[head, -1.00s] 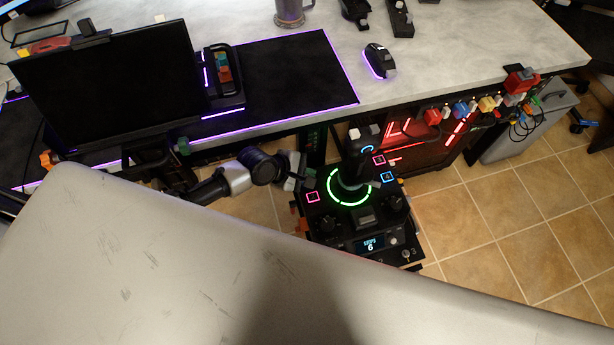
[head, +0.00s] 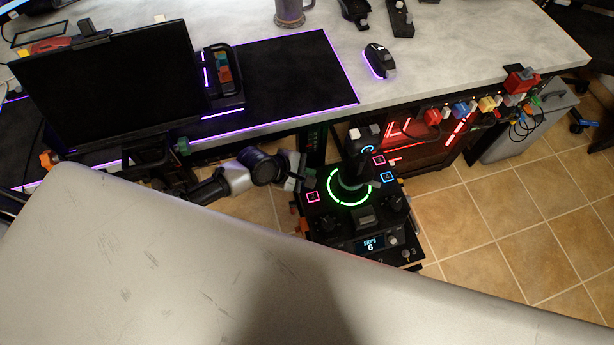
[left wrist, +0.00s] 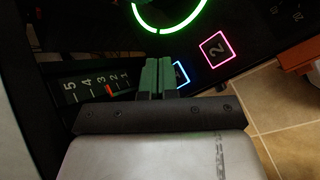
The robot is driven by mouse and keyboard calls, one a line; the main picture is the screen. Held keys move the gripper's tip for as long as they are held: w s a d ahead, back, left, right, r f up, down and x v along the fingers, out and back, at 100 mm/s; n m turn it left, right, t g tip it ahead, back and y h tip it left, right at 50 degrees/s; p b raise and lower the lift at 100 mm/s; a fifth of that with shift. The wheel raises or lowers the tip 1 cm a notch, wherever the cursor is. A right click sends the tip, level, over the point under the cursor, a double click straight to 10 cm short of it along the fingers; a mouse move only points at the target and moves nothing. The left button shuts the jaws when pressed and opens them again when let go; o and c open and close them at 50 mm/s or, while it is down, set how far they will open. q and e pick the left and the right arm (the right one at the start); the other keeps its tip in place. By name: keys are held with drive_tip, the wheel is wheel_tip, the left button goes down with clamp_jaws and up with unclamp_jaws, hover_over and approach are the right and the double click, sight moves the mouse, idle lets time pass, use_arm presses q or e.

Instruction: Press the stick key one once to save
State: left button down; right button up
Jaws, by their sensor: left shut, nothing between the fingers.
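The flight stick (head: 360,160) stands on a black base with a glowing green ring (head: 349,187). In the left wrist view, stick key one (left wrist: 181,74) is a blue-outlined square, mostly hidden behind my fingers. Key two (left wrist: 216,48), pink-outlined, lies to its right; it also shows in the head view (head: 313,197). My left gripper (head: 308,179) is at the base's left side, fingers shut and empty. In the left wrist view its green fingertips (left wrist: 158,63) overlap key one; I cannot tell whether they touch it. My right gripper is not in view.
A small display (head: 370,245) on the base's front shows a 6. A grey desk (head: 450,60) with a monitor (head: 110,85) and a mouse (head: 379,60) lies behind. A large pale surface (head: 130,250) fills the foreground. Tiled floor (head: 500,215) is clear at right.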

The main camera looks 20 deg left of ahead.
use_arm(q)
drive_tip(key=shift+f, duration=0.15)
drive_tip(key=shift+f, duration=0.3)
drive_tip(key=shift+f, duration=0.45)
idle(0.5)
drive_tip(key=shift+r+p, duration=0.9)
drive_tip(key=shift+r, duration=0.1)
wheel_tip(320, 180, up, 5)
drive_tip(key=p, duration=0.5)
drive_tip(key=shift+p, duration=0.4)
